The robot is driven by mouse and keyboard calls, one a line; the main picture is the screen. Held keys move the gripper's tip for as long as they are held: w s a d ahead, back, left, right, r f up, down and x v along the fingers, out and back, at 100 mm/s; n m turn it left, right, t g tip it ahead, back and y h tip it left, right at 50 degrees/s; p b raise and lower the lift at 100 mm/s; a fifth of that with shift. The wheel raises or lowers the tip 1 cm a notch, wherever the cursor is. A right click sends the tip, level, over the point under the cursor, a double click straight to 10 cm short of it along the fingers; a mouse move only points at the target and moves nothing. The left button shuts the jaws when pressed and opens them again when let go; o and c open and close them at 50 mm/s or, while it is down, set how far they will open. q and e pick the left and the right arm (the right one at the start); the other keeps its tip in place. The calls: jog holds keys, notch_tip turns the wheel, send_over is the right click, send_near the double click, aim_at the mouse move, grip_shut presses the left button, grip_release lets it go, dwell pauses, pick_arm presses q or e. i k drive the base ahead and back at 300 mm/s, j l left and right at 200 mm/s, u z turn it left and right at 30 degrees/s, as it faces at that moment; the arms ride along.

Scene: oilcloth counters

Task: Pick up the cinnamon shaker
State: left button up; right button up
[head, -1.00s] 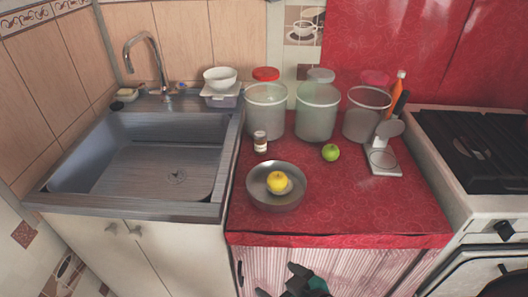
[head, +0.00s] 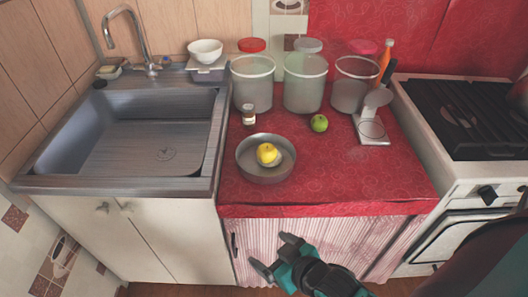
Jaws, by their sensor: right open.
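The cinnamon shaker (head: 248,114) is a small jar with a dark lid and a pale label. It stands upright on the red counter, in front of the left large canister and behind the metal bowl. My right gripper (head: 274,256) is open and empty, low in front of the counter's curtained front, below the counter top and well apart from the shaker. My left gripper is not in view.
A metal bowl (head: 252,172) holding a yellow fruit (head: 267,154) stands in front of the shaker. A green apple (head: 319,123) lies to the right. Several canisters (head: 304,92) line the back. The sink (head: 100,184) is at left, the stove (head: 468,160) at right. The front right of the red counter (head: 350,180) is clear.

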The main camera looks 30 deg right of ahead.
aim_at(249, 109)
jog(key=l+u, duration=0.35)
jog(key=k+l+u, duration=0.2)
jog(key=l+u, duration=0.2)
jog(key=l, duration=0.1)
